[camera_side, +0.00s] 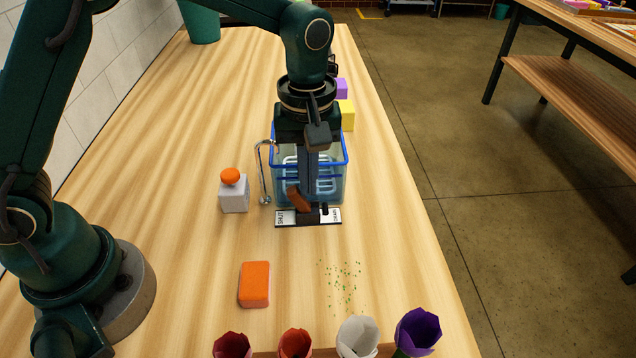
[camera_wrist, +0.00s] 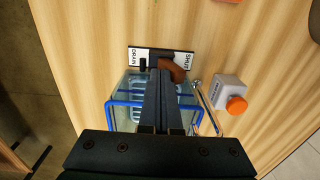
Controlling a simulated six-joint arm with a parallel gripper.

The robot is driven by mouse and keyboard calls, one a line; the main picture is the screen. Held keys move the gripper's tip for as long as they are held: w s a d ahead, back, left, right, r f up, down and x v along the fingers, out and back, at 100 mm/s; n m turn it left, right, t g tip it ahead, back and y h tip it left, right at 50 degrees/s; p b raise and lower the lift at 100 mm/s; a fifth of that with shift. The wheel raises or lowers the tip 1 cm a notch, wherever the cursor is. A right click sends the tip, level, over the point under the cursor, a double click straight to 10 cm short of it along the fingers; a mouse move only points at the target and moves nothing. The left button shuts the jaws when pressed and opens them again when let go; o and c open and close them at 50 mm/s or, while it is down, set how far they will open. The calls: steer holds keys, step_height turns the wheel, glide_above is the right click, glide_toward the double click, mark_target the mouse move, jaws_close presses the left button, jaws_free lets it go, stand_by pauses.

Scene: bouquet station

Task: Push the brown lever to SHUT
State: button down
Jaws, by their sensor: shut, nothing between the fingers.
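The brown lever (camera_side: 296,199) sits on a small black base on the plate (camera_side: 286,218) marked SHUT at the left and DRAIN at the right. The lever leans toward the SHUT end. It also shows in the wrist view (camera_wrist: 173,70), leaning toward SHUT at the right. My gripper (camera_side: 310,192) is shut and empty, pointing down just on the DRAIN side of the lever. In the wrist view its fingertips (camera_wrist: 160,72) are right beside the lever and hide part of its base. I cannot tell whether they touch it.
A clear blue-rimmed basin (camera_side: 340,165) stands right behind the plate, with a bent metal pipe (camera_side: 262,175) at its left. An orange sponge (camera_side: 255,284), green specks (camera_side: 342,283) and several paper cones are in front.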

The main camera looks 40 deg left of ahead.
steer(key=shift+w+d+r, duration=0.1)
steer(key=shift+r, duration=2.25)
steer(key=s+a+r+t, duration=0.4)
steer(key=s+a+r, duration=0.15)
steer(key=r, duration=0.45)
steer(key=s+a+f+m+t, duration=0.1)
steer(key=s+a+f+m, duration=0.1)
steer(key=s+f+m, duration=0.3)
steer(key=s+m, duration=0.4)
steer(key=shift+s+a+t, duration=0.15)
steer(key=shift+a+t, duration=0.05)
steer(key=shift+t, duration=0.2)
